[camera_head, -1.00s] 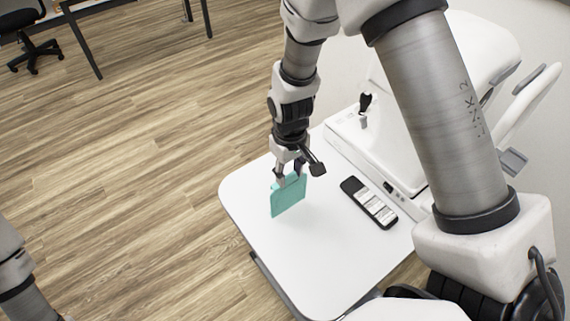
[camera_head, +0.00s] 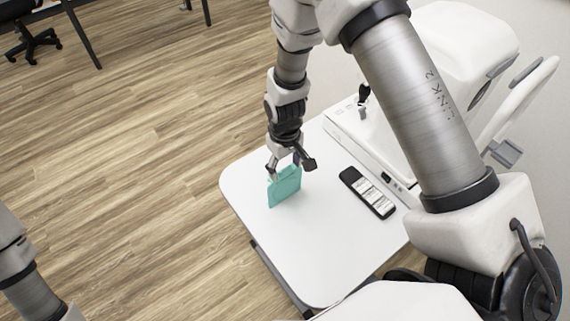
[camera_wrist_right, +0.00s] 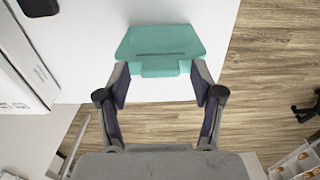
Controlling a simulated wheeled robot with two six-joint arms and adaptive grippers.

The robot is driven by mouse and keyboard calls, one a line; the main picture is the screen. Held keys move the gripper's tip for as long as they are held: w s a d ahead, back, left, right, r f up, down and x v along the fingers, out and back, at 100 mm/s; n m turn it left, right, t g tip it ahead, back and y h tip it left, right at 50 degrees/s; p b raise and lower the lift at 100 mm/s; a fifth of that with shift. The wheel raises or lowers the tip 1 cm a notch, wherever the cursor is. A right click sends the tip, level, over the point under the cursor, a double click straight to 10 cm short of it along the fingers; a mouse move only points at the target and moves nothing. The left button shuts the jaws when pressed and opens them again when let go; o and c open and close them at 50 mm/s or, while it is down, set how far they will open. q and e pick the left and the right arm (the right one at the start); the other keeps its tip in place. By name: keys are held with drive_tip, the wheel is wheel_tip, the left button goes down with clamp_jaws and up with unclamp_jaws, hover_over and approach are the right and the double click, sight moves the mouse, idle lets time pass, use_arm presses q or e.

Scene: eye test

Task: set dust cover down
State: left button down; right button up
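The dust cover is a thin teal plate (camera_head: 285,188) with a narrow tab on its upper edge. It is upright at the white table top (camera_head: 250,190), near its left side, and its lower edge appears to meet the surface. My right gripper (camera_head: 285,168) is above it, pointing down. In the right wrist view the cover (camera_wrist_right: 160,42) lies ahead of the fingers, with its tab between the two fingertips (camera_wrist_right: 161,72). My left gripper is out of view; only part of that arm shows.
A black and white remote-like object (camera_head: 367,193) lies right of the cover. A white eye-test machine (camera_head: 345,125) with a small black joystick (camera_head: 363,95) stands behind it. The table's front part is clear. Wooden floor (camera_head: 120,170) lies to the left.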

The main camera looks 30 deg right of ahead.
drive_tip(key=shift+r, duration=0.2)
wheel_tip(320, 180, up, 12)
drive_tip(key=b, duration=0.2)
